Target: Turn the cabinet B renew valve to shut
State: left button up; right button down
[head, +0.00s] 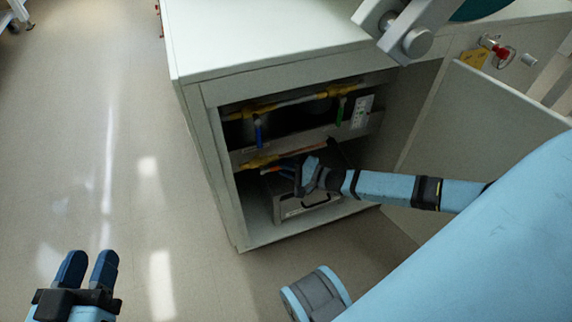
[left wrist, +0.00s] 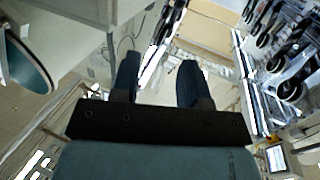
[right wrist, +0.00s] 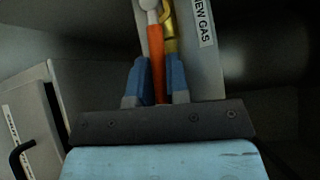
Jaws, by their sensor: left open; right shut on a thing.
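The open cabinet (head: 208,101) holds yellow-and-grey pipework with coloured valve levers. The lower valve's orange lever (head: 314,147) lies roughly along its pipe in the head view. My right gripper (head: 307,168) is inside the cabinet. In the right wrist view, its fingers (right wrist: 156,85) are closed around the orange lever (right wrist: 157,55), beside a brass fitting (right wrist: 171,35) and a partly cut-off label (right wrist: 204,22) ending in "NEW GAS". My left gripper (head: 88,270) is open and empty over the floor; its spread fingers also show in the left wrist view (left wrist: 158,78).
Above are a blue lever (head: 258,134) and a green lever (head: 340,111). A grey case with a black handle (head: 315,202) stands below my right gripper. The open door (head: 490,105) is at the right.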

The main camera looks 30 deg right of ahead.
jog(key=f+m+t+b, duration=0.1)
jog(key=f+m+t+y+b, duration=0.1)
jog(key=b, duration=0.1)
jog(key=shift+a+f, duration=0.25)
jog(key=shift+w+a+f+m+t+y, duration=0.15)
jog(key=shift+f+m+t+y, duration=0.15)
jog(key=shift+m+t, duration=0.3)
pick_arm(q)
jog(key=shift+w+a+r+m+t+h, duration=0.2)
jog(key=shift+w+a+r+m+t, duration=0.15)
jog(key=shift+m, duration=0.3)
jog(key=shift+w+a+r+m+t+h, duration=0.25)
jog(key=shift+w+m, duration=0.2)
jog(key=shift+m, duration=0.2)
pick_arm(e)
jog(key=shift+a+f+m+t, duration=0.25)
jog(key=shift+m+t, duration=0.25)
jog(key=shift+m, duration=0.3)
pick_arm(q)
jog(key=shift+f, duration=0.1)
jog(key=shift+d, duration=0.1)
pick_arm(e)
jog(key=c, duration=1.1)
grip_release()
pick_arm(q)
jog(key=shift+w+y, duration=0.1)
jog(key=shift+y, duration=0.15)
